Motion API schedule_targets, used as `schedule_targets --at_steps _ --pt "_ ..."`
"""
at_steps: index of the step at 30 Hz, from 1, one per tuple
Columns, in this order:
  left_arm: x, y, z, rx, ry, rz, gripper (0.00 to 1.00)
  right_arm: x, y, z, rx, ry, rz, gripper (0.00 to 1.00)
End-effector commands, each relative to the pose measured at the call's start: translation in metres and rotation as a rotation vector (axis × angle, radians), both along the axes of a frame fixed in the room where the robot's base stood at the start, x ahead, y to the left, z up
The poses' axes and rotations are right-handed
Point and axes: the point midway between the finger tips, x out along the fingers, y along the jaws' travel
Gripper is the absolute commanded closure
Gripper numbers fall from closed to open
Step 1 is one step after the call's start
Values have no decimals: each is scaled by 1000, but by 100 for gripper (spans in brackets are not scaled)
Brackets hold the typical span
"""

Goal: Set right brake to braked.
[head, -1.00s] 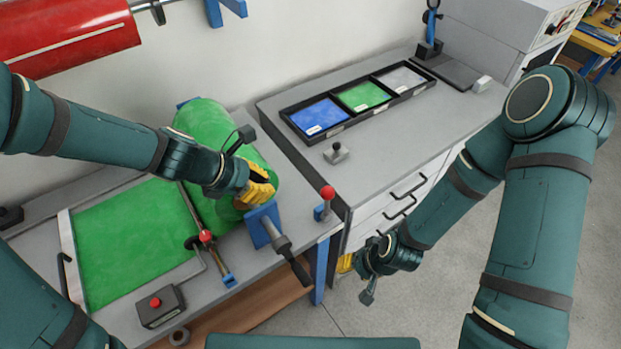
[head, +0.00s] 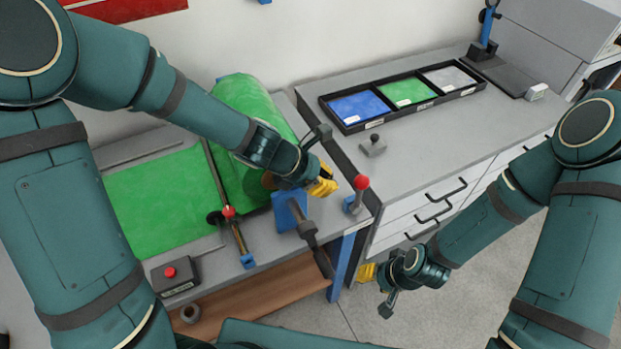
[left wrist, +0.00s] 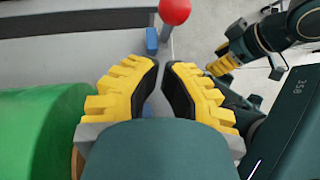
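A red-knobbed lever (head: 361,184) stands nearly upright from a blue mount at the right end of the green roll's bench, probably the right brake. Its red knob (left wrist: 174,10) shows at the top of the left wrist view. My left gripper (head: 325,182) is just left of the knob in the head view, apart from it. Its yellow fingers (left wrist: 160,68) are nearly together at the tips, with nothing held. My right gripper (head: 367,272) hangs low beside the bench, partly hidden by its own wrist. A second red-knobbed lever (head: 229,212) is at the roll's front left.
The green roll (head: 240,100) lies behind my left forearm, its sheet (head: 158,200) spread on the bench. A red-button box (head: 173,274) is front left. A tray (head: 345,122) tops the right-hand cabinet.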

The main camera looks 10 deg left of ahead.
Motion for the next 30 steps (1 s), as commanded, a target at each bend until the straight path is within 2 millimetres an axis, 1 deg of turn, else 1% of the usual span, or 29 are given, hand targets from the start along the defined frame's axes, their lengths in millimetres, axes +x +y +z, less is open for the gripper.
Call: schedule_targets --at_steps 1,4,10,23,26,30 --pt "3 -9 -4 0 -1 -6 100 0 0 -4 0 -1 0 57" --pt "9 -21 -5 0 -1 -4 100 1 0 -4 0 -2 0 57" --pt "16 -34 -7 0 -1 -1 100 1 0 -4 0 -3 0 57" --pt "17 -35 -7 0 -1 -1 100 1 0 -4 0 -3 -1 57" --pt "17 -34 -6 5 2 0 100 1 0 -2 0 -2 -1 57" --pt "17 -31 -3 18 12 -3 100 0 0 7 0 1 0 57"
